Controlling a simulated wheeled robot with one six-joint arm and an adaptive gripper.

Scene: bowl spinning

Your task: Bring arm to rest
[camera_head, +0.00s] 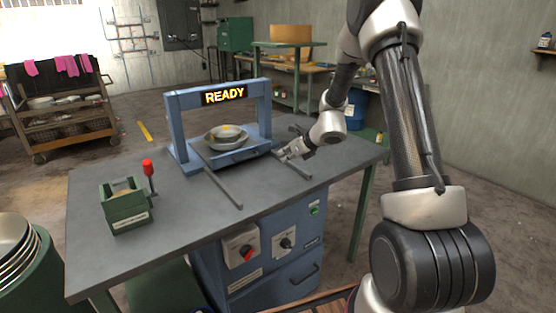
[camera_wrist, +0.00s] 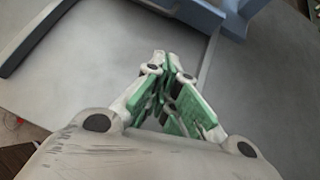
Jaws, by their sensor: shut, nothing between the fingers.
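My gripper (camera_head: 283,155) is shut and empty, held over the right part of the grey table (camera_head: 120,190), to the right of the blue frame. In the wrist view my gripper (camera_wrist: 166,58) shows its green-padded fingers together, with bare grey table beyond them. My arm reaches from the right side of the head view, bent at the elbow, with the wrist low near the tabletop. I cannot tell whether the fingertips touch the table.
A blue frame (camera_head: 178,140) with a lit READY sign (camera_head: 224,95) stands on the table, a metal bowl (camera_head: 226,141) inside it. Two dark rails run forward from it. A green box (camera_head: 126,212) with a red-knobbed lever (camera_head: 148,168) sits left. A green bin of bowls (camera_head: 42,270) stands lower left.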

